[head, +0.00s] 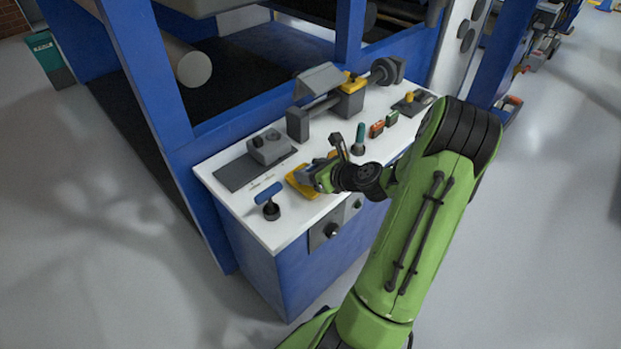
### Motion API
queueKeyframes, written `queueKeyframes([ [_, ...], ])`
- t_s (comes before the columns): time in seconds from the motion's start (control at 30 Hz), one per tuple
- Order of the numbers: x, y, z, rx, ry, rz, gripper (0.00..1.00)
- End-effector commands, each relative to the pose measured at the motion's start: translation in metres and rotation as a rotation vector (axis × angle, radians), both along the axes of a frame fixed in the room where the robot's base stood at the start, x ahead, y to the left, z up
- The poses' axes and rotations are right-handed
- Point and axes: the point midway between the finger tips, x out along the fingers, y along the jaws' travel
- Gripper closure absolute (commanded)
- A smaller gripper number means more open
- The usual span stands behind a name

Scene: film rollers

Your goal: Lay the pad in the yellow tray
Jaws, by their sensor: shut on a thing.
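The yellow tray (297,187) lies near the front edge of the white bench top, partly hidden by my gripper. My gripper (318,177) is just above and to the right of the tray, reaching in from the right. It is shut on a small blue-grey piece (309,171), which appears to be the pad. The piece is over or beside the tray's right part. I cannot tell whether it touches the tray, and the fingers hide much of it.
A blue-handled tool (268,194) stands left of the tray. A grey box (268,147) sits behind it on a dark plate. A green-handled tool (360,138) and small orange (377,129) and green (391,117) blocks stand to the right. A grey roller fixture (322,107) is behind.

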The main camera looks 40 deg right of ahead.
Motion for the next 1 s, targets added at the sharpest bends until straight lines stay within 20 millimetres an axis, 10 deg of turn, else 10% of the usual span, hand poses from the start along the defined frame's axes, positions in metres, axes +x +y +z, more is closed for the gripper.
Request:
queueKeyframes([
  [0.37, 0.0, 0.0, -0.014, 0.0, 0.0, -0.001, 0.76],
  [0.4, 0.0, 0.0, -0.014, -0.001, 0.001, -0.001, 0.36],
  [0.53, 0.0, 0.0, -0.013, 0.0, 0.0, -0.001, 0.16],
  [1.0, -0.025, -0.002, 0.006, 0.0, 0.002, -0.007, 0.15],
])
